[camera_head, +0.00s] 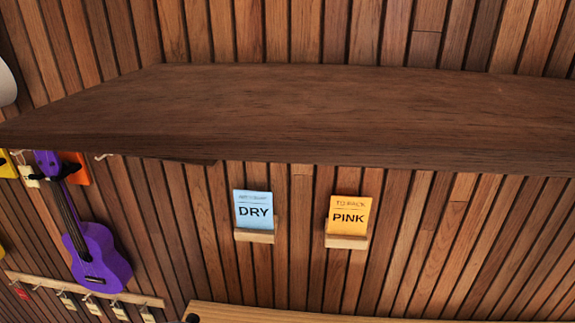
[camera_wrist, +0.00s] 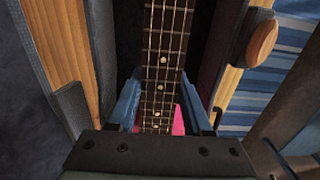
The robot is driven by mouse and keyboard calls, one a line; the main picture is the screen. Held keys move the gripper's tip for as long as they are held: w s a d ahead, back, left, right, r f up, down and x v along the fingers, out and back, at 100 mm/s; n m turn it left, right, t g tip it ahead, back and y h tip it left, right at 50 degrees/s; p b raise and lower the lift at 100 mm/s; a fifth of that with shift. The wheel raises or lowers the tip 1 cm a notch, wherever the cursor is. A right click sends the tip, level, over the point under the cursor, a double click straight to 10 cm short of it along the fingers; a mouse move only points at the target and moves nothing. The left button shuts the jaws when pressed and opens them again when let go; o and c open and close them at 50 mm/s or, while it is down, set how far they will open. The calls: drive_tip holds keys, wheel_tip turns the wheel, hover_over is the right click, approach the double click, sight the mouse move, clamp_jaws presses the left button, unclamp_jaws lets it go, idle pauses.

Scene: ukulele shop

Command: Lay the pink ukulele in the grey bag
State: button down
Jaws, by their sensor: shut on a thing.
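The pink ukulele shows in the wrist view as a dark fretboard (camera_wrist: 163,45) with pale dots and strings, with a bit of pink (camera_wrist: 179,122) beside it. My gripper (camera_wrist: 160,100) has its blue fingers on both sides of the neck and is shut on it. The rest of the ukulele is hidden or out of frame. The grey bag cannot be made out for sure in either view. Neither the pink ukulele nor my gripper shows in the head view.
In the wrist view, grey-padded wooden pieces (camera_wrist: 60,60) flank the neck, with blue striped cloth (camera_wrist: 285,65) at right. In the head view, a wide empty shelf (camera_head: 300,105) juts from the wall above a purple ukulele (camera_head: 95,255), a DRY card (camera_head: 254,211) and a PINK card (camera_head: 348,216).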

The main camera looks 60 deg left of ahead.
drive_tip(key=shift+f+b, duration=1.3)
drive_tip(key=shift+f, duration=0.65)
drive_tip(key=shift+c, duration=1.2)
unclamp_jaws()
drive_tip(key=shift+r, duration=0.1)
drive_tip(key=shift+r+p, duration=0.9)
drive_tip(key=shift+p, duration=0.25)
